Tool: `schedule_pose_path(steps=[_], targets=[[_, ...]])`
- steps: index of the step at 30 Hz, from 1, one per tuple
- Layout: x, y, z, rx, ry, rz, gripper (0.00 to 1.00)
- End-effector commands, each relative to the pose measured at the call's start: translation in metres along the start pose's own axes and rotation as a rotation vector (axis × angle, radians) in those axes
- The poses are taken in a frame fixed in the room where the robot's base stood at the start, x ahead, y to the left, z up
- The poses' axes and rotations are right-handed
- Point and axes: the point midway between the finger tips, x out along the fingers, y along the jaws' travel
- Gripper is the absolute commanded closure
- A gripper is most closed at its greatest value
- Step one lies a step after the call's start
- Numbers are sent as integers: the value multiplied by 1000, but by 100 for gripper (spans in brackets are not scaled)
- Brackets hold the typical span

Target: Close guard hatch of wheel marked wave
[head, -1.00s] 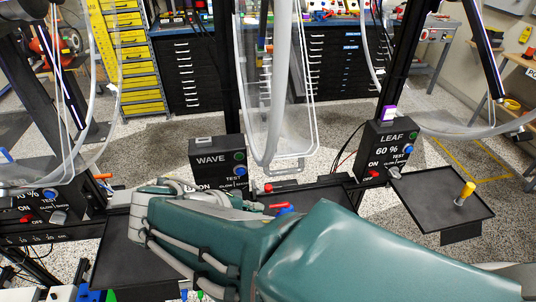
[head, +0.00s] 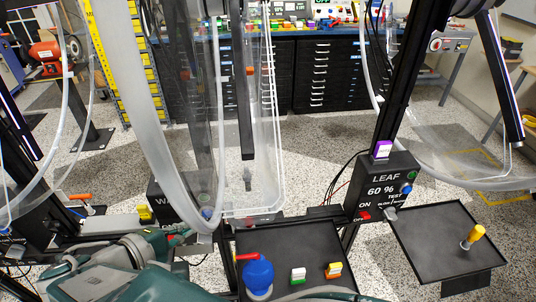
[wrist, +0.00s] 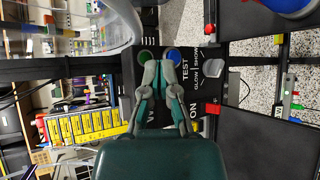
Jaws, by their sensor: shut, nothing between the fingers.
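The black WAVE control box (head: 168,200) stands left of centre in the head view, its label partly covered by a clear curved wheel or guard edge (head: 140,120). A clear panel with a pale rim (head: 262,205) hangs just right of it; I cannot tell which clear part is the hatch. My gripper (wrist: 160,68) is shut and empty in the wrist view, its tips in front of the WAVE box's face (wrist: 148,115), by the green and blue buttons; contact is unclear. In the head view its green body shows at the lower left, fingertips not clearly visible.
A black tray (head: 300,247) holds a blue ball-like knob (head: 258,275), white and orange pieces. The LEAF box (head: 382,187) and another tray (head: 420,240) with a yellow knob (head: 473,236) stand right. Drawer cabinets line the back; speckled floor lies between.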

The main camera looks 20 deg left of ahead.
Motion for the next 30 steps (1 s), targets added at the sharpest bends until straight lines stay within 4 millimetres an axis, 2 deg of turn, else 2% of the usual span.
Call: schedule_pose_path(steps=[5, 18, 24, 30], targets=[[20, 0, 0, 0, -5, -2, 100], [103, 0, 4, 2, -4, -3, 100], [80, 0, 25, 2, 3, -1, 100], [74, 0, 32, 0, 0, -1, 100]])
